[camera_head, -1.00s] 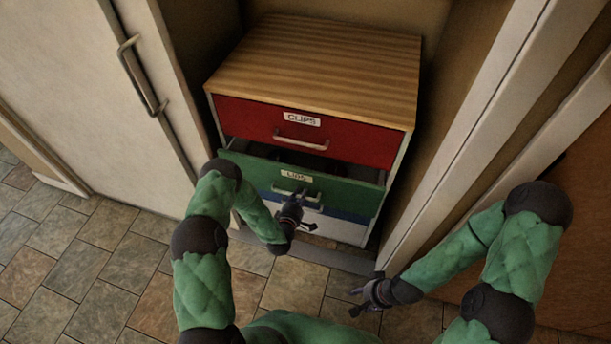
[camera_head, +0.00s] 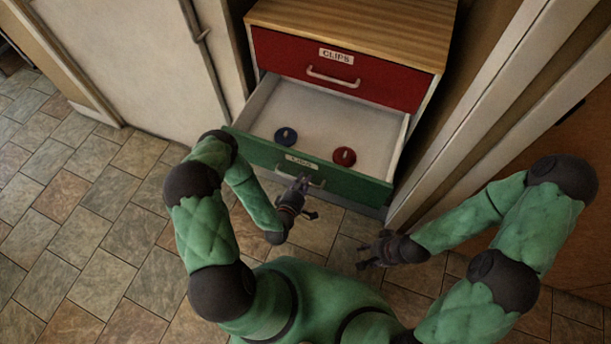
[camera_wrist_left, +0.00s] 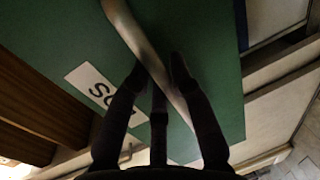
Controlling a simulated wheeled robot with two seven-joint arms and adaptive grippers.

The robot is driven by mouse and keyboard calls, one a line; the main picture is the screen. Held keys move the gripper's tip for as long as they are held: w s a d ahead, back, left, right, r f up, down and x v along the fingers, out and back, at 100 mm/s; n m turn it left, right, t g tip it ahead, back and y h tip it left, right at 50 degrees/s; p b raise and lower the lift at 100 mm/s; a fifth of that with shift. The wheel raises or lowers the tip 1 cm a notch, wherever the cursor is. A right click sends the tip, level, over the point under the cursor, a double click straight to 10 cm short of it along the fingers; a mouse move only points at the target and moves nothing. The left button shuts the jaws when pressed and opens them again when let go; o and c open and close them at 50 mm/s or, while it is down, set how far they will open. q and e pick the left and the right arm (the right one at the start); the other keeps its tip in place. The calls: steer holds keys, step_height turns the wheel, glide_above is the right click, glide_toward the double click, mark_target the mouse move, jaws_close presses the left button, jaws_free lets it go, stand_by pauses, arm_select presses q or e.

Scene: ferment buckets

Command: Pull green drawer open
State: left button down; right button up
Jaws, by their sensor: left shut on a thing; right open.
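The green drawer (camera_head: 345,184) is pulled well out of the wooden-topped cabinet, and its white inside shows. In the left wrist view the fingers (camera_wrist_left: 163,75) close around the handle (camera_wrist_left: 135,35), with the green front (camera_wrist_left: 215,60) behind. My right gripper (camera_head: 362,257) is open and empty, low and to the right of the drawer.
A shut red drawer (camera_head: 345,72) labelled CLIPS sits above the green one. White door panels (camera_head: 130,60) stand at the left, and a white frame (camera_head: 470,120) rises close on the right. Tiled floor (camera_head: 95,220) is clear at the left.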

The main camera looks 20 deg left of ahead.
arm_select(q)
steer(key=shift+s, duration=0.55)
steer(key=c, duration=1.1)
jaws_free()
steer(key=v, duration=1.2)
